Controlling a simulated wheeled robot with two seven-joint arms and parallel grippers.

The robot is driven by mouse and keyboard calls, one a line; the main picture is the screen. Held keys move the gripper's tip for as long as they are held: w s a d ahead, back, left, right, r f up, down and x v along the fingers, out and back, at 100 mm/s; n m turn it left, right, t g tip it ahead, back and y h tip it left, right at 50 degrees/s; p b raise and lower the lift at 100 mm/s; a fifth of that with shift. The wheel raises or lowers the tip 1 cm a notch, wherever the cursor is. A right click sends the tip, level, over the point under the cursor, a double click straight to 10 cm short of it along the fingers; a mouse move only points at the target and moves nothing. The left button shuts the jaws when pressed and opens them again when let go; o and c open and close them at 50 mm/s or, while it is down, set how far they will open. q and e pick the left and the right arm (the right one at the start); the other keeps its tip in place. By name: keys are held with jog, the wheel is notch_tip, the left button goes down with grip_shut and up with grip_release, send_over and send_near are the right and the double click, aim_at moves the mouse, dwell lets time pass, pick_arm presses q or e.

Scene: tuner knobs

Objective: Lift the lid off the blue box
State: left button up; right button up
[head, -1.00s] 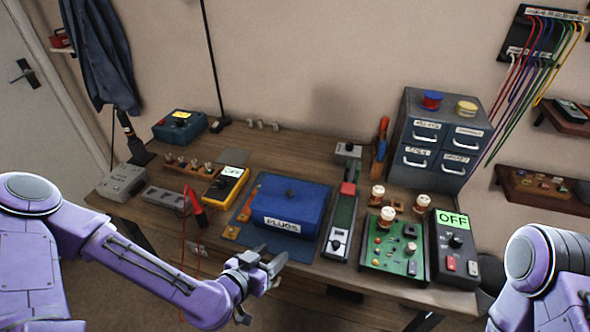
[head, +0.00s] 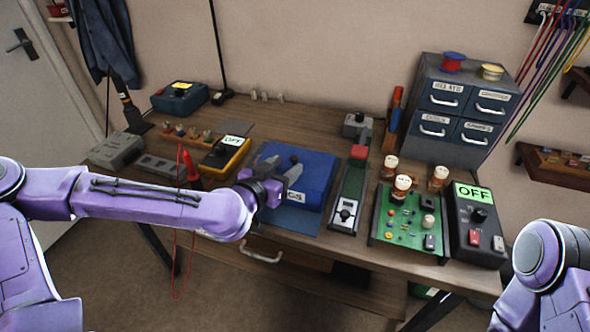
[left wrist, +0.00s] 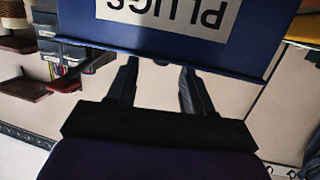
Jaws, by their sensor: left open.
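The blue box (head: 318,188) stands on a blue mat on the workbench, with its lid (head: 312,160) on. A dark knob (head: 294,160) sits on top of the lid. My left gripper (head: 284,170) is open and empty at the box's front left, by the lid's top. In the left wrist view the blue box (left wrist: 75,20) shows upside down with its PLUGS label (left wrist: 168,15). There my open left gripper (left wrist: 158,72) has its fingers by the lid's edge, apart from each other. A small dark bit between them is too hidden to name. My right gripper is out of view.
A yellow meter (head: 225,155) and a red probe (head: 188,168) stand left of the box. A slider panel (head: 348,195), a green circuit board (head: 408,225) and a dark OFF box (head: 478,225) stand right. A grey drawer cabinet (head: 460,105) is behind.

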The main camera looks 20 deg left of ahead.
aim_at(292, 159)
pick_arm(q)
jog(key=x, duration=0.4)
jog(key=shift+a+r, duration=0.1)
jog(key=shift+r, duration=0.05)
jog(key=shift+s, duration=0.1)
grip_shut()
jog(key=shift+r, duration=0.1)
